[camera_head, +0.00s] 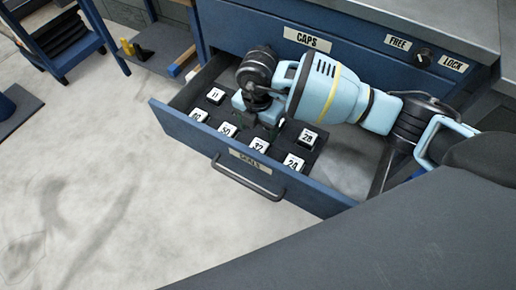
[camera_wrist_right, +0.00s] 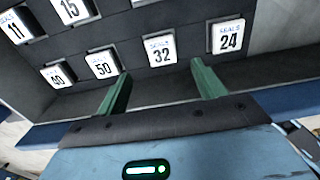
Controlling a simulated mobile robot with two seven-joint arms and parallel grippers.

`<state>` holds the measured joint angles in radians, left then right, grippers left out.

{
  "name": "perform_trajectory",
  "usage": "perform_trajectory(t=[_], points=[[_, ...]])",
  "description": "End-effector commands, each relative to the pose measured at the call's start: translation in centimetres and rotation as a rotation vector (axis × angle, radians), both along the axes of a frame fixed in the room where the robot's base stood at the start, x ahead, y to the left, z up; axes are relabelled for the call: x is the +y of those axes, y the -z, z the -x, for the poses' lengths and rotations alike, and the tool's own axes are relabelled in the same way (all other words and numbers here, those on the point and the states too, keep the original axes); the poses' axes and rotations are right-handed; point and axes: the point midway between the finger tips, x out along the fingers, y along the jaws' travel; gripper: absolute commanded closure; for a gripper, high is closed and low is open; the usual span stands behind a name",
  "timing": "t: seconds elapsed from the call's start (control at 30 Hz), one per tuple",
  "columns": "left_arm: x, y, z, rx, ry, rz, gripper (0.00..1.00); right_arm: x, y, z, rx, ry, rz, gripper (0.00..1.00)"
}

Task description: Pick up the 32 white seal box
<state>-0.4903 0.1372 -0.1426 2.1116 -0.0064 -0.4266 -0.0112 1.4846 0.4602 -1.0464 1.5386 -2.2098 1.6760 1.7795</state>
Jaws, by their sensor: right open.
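The white seal box marked 32 (camera_head: 258,147) sits in the open drawer, in the row nearest the drawer front; it also shows in the right wrist view (camera_wrist_right: 161,51), number readable. My right gripper (camera_head: 266,120) is over the drawer, just behind that box in the head view. In the right wrist view its two green fingers (camera_wrist_right: 162,84) are apart with nothing between their tips, and box 32 shows just beyond the gap. Whether the fingertips are level with the box is unclear. My left gripper is not in view.
White box 50 (camera_wrist_right: 103,63) and box 24 (camera_wrist_right: 228,37) flank box 32 in dark compartments. Other numbered boxes stand around them. The blue drawer front (camera_head: 185,128) has a handle (camera_head: 250,181). The cabinet face with the CAPS label (camera_head: 307,40) rises behind my right arm.

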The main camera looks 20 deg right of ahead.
Motion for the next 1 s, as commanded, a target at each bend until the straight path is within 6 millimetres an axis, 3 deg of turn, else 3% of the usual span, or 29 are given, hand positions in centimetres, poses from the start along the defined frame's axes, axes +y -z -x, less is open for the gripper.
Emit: perform_trajectory(t=[0.3,0.57,0.83,1.0], points=[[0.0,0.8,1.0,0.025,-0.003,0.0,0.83,0.0,2.5,0.1,0.002,0.001,0.001,0.31],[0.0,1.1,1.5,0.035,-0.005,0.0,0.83,0.0,3.2,0.1,0.001,0.0,0.001,0.31],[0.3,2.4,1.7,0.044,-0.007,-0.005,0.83,-0.1,6.9,0.3,0.003,0.0,0.001,0.31],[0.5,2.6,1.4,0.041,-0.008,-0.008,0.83,-0.1,7.8,0.3,-0.001,-0.001,0.001,0.31]])
